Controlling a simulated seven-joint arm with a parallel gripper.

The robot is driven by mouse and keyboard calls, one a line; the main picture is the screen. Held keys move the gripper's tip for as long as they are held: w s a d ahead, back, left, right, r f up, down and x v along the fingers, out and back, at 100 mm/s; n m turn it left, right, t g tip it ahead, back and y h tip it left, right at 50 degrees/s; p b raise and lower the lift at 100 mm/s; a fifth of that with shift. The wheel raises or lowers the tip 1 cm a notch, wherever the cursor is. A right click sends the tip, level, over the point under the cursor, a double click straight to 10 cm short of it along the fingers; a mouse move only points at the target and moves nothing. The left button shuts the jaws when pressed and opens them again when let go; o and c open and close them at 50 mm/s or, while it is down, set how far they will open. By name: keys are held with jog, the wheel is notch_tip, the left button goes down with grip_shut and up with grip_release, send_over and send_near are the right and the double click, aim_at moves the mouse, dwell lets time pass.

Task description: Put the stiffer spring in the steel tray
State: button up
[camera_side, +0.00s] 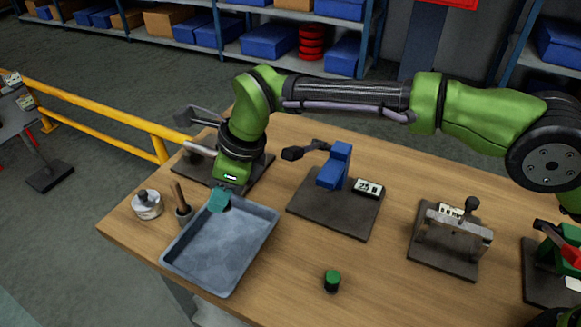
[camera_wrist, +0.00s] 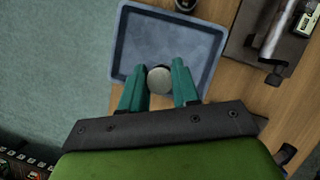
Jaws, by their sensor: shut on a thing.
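The steel tray (camera_side: 215,252) is a shallow grey-blue tray at the front left of the wooden table, and its visible floor is bare. My gripper (camera_side: 219,203) points down at its back edge in the side view, with teal fingers. In the wrist view my gripper (camera_wrist: 161,78) is shut on a round pale thing (camera_wrist: 159,80), seen end-on, with the tray (camera_wrist: 165,28) behind it. I cannot see coils, and the side view hides this thing. A small green cylinder (camera_side: 332,281) stands on the table right of the tray; I cannot tell whether it is a spring.
A silver lidded pot (camera_side: 147,205) and a dark cup with a wooden handle (camera_side: 181,207) stand left of the tray. A blue device (camera_side: 335,168) with a display reading about 25 stands on a dark plate. A metal-framed fixture (camera_side: 452,235) is farther right.

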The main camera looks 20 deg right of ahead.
send_over(216, 244)
jog(key=d, duration=0.2)
notch_tip(216, 244, down, 4)
jog(key=shift+s+a+f, duration=0.1)
jog(key=shift+s+f, duration=0.05)
jog(key=shift+s, duration=0.2)
jog(key=shift+f, duration=3.65)
jog(key=shift+f, duration=0.35)
jog(key=o, duration=1.1)
notch_tip(216, 244, up, 7)
